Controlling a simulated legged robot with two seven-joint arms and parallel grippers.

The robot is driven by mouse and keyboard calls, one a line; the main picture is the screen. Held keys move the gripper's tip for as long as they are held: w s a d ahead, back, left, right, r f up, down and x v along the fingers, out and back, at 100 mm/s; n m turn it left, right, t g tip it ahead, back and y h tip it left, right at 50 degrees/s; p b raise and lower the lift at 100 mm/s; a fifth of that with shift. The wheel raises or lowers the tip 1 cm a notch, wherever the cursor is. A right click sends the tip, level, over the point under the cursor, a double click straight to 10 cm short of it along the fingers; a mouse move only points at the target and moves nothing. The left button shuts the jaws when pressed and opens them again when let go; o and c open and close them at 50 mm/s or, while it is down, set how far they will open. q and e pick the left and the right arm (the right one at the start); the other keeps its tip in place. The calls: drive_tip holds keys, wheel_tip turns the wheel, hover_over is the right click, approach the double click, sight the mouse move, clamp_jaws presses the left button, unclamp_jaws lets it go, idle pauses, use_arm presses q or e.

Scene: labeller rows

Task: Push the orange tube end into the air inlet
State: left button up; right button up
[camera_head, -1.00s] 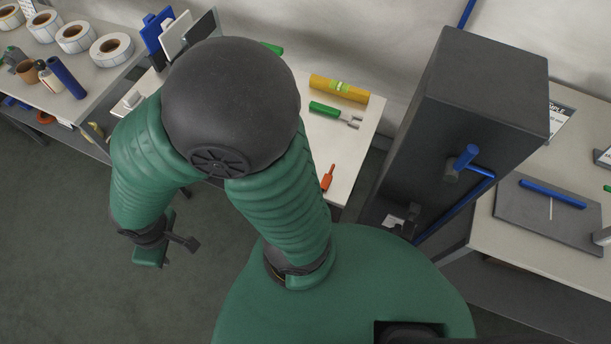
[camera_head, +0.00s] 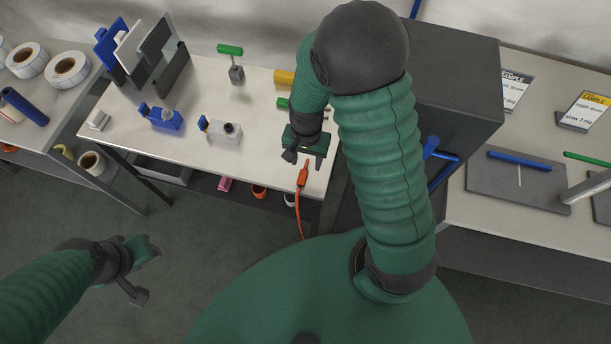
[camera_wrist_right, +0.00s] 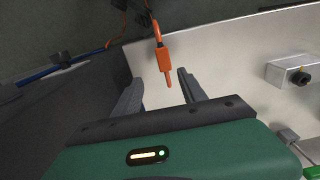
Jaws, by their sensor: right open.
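The orange tube end (camera_head: 303,176) lies at the front right edge of the white table, and its thin tube hangs over the edge. In the right wrist view the orange tube end (camera_wrist_right: 165,60) shows ahead, in line with the gap between the fingers. My right gripper (camera_head: 303,155) is just behind it, and in the wrist view this gripper (camera_wrist_right: 160,78) is open and empty. A pale block with a dark round port and a blue lever (camera_head: 225,129), possibly the air inlet, stands left of it.
A tall dark cabinet (camera_head: 455,85) stands close on the right, partly behind my arm. A blue block (camera_head: 165,118), upright plates (camera_head: 160,50) and a green-handled tool (camera_head: 232,62) are on the white table (camera_head: 205,78). The table is bare around the port block.

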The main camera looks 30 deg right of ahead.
sight(303, 172)
drive_tip(key=f, duration=0.5)
drive_tip(key=w+f, duration=0.1)
drive_tip(key=f, duration=0.2)
drive_tip(key=shift+a+f, duration=0.1)
drive_tip(key=shift+a, duration=0.1)
clamp_jaws()
